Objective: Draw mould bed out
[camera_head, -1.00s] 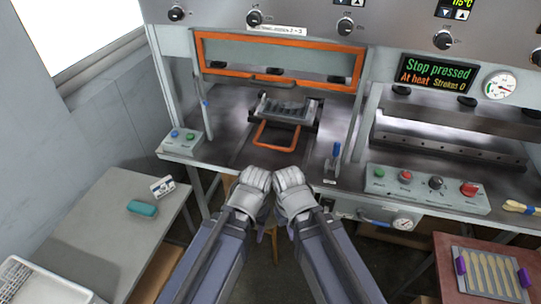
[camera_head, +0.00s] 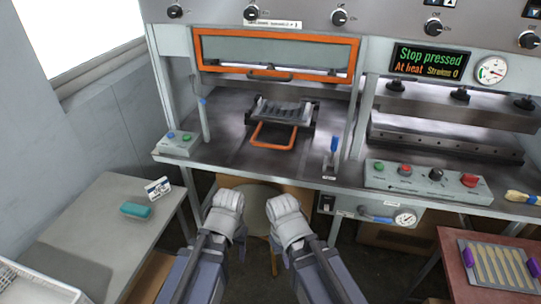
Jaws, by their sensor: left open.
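The mould bed (camera_head: 284,111), a grey block with ridged cavities, sits inside the left press bay. Its orange loop handle (camera_head: 272,135) points toward me over the dark press table. The orange-framed guard (camera_head: 277,36) is above and behind it, with clear space beneath. My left gripper (camera_head: 228,196) is open and empty, in front of and below the table edge, short of the handle. My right gripper (camera_head: 284,204) is beside it to the right, also apart from the handle. Its fingers are too unclear to tell their opening.
A blue-handled lever (camera_head: 333,150) stands right of the bed. A button box (camera_head: 178,143) is at left and a control panel (camera_head: 427,181) at right. The display (camera_head: 430,62) reads "Stop pressed, At heat". A spoon tray (camera_head: 498,266) lies lower right; a stool (camera_head: 258,226) stands below.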

